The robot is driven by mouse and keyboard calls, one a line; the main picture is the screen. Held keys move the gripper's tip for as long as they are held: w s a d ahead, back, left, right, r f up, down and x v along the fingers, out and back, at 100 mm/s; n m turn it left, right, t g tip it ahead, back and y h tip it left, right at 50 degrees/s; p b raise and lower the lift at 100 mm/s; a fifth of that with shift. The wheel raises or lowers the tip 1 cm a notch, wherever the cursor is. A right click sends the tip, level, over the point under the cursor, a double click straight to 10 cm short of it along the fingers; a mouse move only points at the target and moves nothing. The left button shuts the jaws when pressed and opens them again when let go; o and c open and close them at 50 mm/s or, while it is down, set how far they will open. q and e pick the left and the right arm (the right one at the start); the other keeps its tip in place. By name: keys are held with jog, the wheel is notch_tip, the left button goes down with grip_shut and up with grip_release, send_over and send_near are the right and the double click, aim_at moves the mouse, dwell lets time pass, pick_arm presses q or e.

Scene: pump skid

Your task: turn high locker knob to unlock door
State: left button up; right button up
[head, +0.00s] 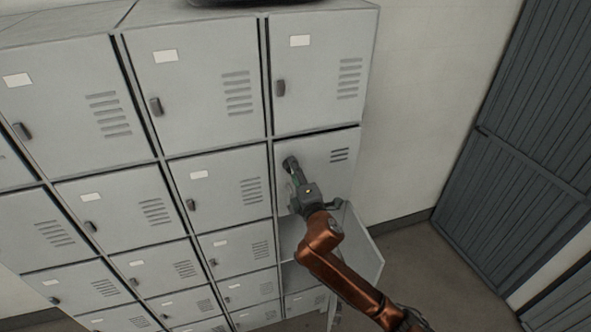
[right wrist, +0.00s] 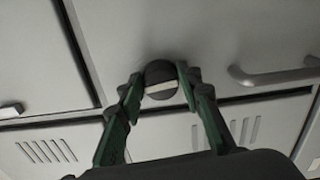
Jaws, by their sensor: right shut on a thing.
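The locker door (head: 325,165) gripped at its knob is in the right-hand column, second row from the top, and looks closed in the head view. My right gripper (head: 292,170) is at the left side of this door. In the right wrist view a dark round knob (right wrist: 160,72) with a pale bar across it sits between the fingertips of my right gripper (right wrist: 160,90). The fingers are shut on the knob, one on each side. In the head view the gripper mostly hides the knob. My left gripper is not in view.
Grey lockers with dark handles fill the left and middle. Below my right gripper a locker door (head: 361,248) stands open beside my arm. A metal bar handle (right wrist: 265,77) is right of the knob in the wrist view. A dark ribbed door (head: 535,130) is at right.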

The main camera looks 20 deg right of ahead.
jog(key=shift+m, duration=0.6)
jog(key=o, duration=1.2)
jog(key=shift+c, duration=0.2)
jog(key=s, duration=1.2)
jog(key=shift+d, duration=0.25)
